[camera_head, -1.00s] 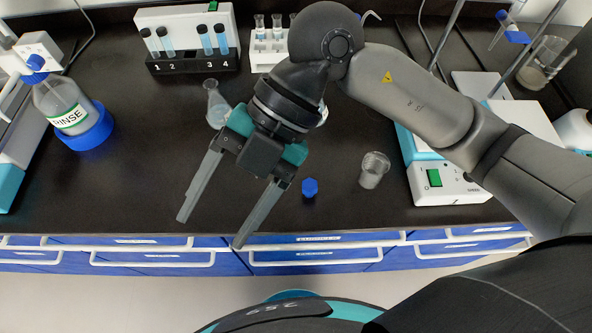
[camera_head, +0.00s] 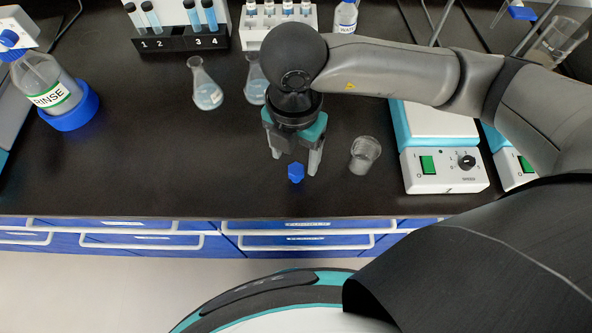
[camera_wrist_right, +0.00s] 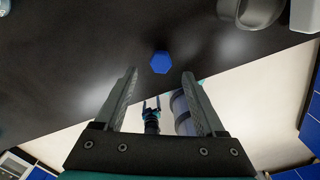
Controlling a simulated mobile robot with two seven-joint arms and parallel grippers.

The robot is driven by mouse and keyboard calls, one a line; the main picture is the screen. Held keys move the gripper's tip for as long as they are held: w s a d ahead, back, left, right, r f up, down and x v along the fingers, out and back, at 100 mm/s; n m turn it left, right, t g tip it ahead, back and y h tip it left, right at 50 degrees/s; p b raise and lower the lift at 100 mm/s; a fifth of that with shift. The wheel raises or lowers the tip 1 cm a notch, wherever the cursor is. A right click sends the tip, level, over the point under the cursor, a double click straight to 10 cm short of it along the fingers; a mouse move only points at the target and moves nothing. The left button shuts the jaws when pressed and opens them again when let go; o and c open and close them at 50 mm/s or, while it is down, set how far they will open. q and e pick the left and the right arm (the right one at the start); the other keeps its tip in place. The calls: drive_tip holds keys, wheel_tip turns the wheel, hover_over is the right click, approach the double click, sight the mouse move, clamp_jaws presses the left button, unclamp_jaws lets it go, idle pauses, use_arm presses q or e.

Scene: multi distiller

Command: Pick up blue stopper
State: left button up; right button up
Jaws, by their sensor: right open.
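The blue stopper (camera_head: 296,173) is a small hexagonal piece on the black bench top, near its front edge. In the right wrist view the stopper (camera_wrist_right: 160,62) lies beyond the fingertips, roughly midway between them. My right gripper (camera_head: 296,164) points down at the bench with its fingers apart, one on each side of the stopper in the head view. In the right wrist view the open fingers (camera_wrist_right: 160,75) hold nothing, and a gap shows between them and the stopper. My left gripper is not in the head view.
An empty glass beaker (camera_head: 365,154) stands just right of the gripper. Two flasks (camera_head: 207,88) (camera_head: 255,83) stand behind. Test tube racks (camera_head: 187,40) are at the back, a rinse bottle (camera_head: 48,82) at left, a hotplate stirrer (camera_head: 443,170) at right. The bench between is clear.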

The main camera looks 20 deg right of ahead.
sight(296, 169)
drive_tip(key=f, duration=0.5)
drive_tip(key=shift+d+f+b, duration=0.2)
drive_tip(key=shift+f+b, duration=0.2)
clamp_jaws()
